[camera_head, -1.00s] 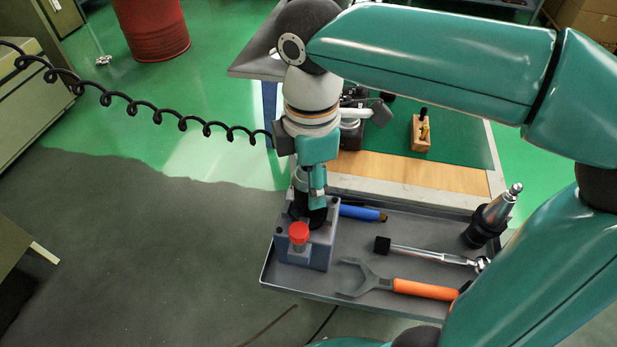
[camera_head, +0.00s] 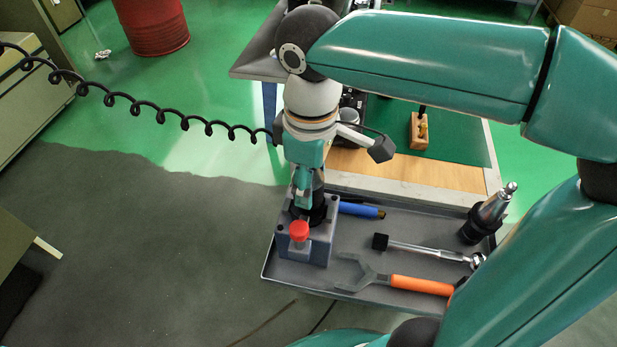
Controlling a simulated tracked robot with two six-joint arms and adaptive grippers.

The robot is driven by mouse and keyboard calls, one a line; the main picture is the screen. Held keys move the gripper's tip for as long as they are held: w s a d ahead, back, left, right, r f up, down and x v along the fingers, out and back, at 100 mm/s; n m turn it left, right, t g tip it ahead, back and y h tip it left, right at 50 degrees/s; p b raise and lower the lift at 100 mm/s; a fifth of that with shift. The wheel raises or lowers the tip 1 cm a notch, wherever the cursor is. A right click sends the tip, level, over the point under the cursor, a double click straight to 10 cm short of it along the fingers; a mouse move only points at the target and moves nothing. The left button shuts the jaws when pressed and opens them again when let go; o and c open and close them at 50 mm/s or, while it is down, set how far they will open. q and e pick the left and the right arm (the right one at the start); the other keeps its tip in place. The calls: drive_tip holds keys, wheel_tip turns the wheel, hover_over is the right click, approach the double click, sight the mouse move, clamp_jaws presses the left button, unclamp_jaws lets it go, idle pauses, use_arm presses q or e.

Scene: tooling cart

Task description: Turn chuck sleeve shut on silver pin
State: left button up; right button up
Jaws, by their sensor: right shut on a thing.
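My right gripper (camera_head: 311,196) points down over the grey-blue holding block (camera_head: 318,252) on the cart tray. It is shut on a dark round part (camera_head: 317,213) seated in the top of the block, which I take to be the chuck sleeve. The fingers and wrist cover most of it. I cannot make out the silver pin; it is hidden or too small to tell. A red knob (camera_head: 299,230) sits at the front of the block, just in front of the gripper. My left gripper is not in view.
The tray (camera_head: 345,288) also holds a blue-handled tool (camera_head: 360,211), a black-headed bar (camera_head: 425,249), an orange-handled hook wrench (camera_head: 420,285) and a silver-and-black tool holder (camera_head: 486,215). Behind is a bench with a green mat (camera_head: 460,143) and small wooden block (camera_head: 418,132).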

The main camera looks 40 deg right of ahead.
idle(0.4)
drive_tip(key=o, duration=1.2)
drive_tip(key=shift+c, duration=0.2)
drive_tip(key=shift+r, duration=0.15)
wheel_tip(320, 180, up, 12)
drive_tip(key=shift+f, duration=0.15)
